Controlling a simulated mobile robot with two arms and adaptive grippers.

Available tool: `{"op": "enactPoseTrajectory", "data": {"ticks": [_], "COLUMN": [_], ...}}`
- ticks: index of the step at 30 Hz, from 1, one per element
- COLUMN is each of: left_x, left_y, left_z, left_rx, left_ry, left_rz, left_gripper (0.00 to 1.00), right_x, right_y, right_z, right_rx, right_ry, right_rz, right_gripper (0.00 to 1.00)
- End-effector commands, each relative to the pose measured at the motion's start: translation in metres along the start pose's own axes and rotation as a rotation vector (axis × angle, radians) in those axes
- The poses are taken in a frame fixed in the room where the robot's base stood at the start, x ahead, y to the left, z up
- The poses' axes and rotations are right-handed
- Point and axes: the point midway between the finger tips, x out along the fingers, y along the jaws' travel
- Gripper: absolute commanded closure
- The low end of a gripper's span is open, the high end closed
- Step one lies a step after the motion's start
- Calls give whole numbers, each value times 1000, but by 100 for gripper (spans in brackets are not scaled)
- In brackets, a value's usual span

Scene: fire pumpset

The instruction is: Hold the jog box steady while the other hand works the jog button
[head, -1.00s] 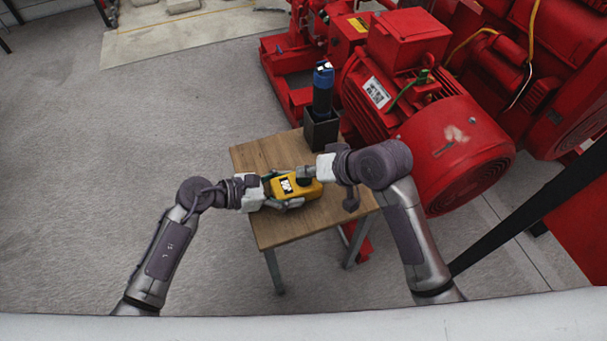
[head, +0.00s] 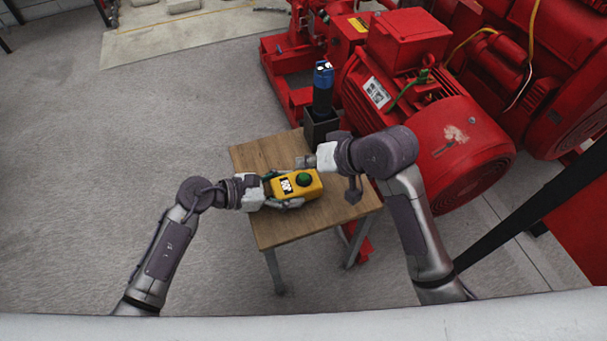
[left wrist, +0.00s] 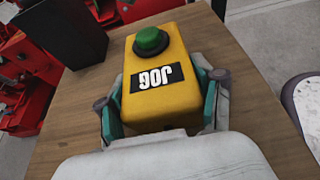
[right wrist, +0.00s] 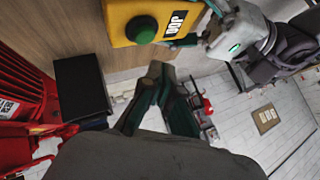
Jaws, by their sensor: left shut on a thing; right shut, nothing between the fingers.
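The yellow jog box (head: 293,188) with a black-and-white JOG label lies on the small wooden table. Its green jog button (head: 304,180) is uncovered; it also shows in the left wrist view (left wrist: 151,41) and the right wrist view (right wrist: 141,30). My left gripper (head: 279,190) is shut on the jog box, its fingers along both sides in the left wrist view (left wrist: 165,98). My right gripper (head: 302,162) is shut and empty, just beyond the button and apart from it. Its fingertips show in the right wrist view (right wrist: 158,75), beside the box.
The wooden table (head: 265,155) has a dark holder (head: 320,128) at its back corner with a blue-topped black tool (head: 323,88) upright in it. A big red motor (head: 430,120) stands close at the right. The table's front left is bare.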

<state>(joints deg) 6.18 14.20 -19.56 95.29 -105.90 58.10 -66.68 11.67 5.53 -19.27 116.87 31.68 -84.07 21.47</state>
Motion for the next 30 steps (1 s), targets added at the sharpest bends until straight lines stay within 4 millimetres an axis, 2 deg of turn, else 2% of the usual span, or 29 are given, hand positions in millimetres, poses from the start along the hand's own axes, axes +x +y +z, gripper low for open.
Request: {"op": "enactPoseTrajectory", "data": {"ticks": [12,29,30], "left_x": [0,0,0], "left_y": [-1,-1,-1], "left_z": [-2,-2,-2], "left_rx": [-1,-1,-1], "left_ry": [3,3,3], "left_rz": [-1,-1,-1], "left_gripper": [82,82,29], "right_x": [-25,-25,-25], "right_y": [-18,-18,-18], "right_z": [-18,-18,-18], "right_rx": [0,1,1], "right_ry": [0,-1,-1], "right_rz": [0,0,0], "right_gripper": [100,100,100]}}
